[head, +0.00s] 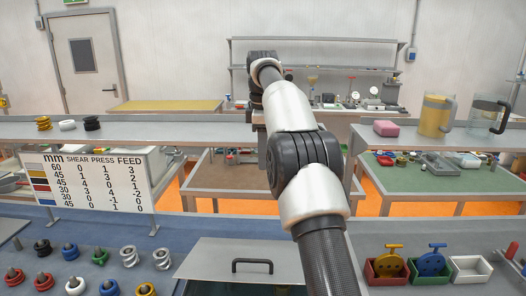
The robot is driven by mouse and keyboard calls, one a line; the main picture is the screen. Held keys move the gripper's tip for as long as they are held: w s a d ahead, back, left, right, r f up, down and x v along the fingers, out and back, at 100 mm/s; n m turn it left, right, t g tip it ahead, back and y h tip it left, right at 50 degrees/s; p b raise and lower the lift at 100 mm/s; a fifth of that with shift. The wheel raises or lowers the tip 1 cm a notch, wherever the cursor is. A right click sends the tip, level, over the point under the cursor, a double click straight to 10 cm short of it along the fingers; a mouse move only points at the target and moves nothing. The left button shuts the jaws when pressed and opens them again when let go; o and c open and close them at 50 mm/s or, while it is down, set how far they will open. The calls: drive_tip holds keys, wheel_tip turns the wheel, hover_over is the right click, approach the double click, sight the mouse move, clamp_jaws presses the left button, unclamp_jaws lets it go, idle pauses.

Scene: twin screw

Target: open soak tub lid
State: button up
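A flat grey lid (213,258) with a black bar handle (252,266) lies at the bottom middle of the view and looks like the soak tub lid. What is under the lid is hidden. My arm rises from the bottom right of the middle up to the upper middle. My gripper does not show, so where it is relative to the handle cannot be seen.
Several coloured screw parts (71,252) stand on the blue surface at left, before a number board (91,182). Red, green and white bins (470,270) stand at right.

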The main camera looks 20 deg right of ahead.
drive_tip(key=shift+s+r, duration=0.1)
drive_tip(key=shift+r, duration=0.8)
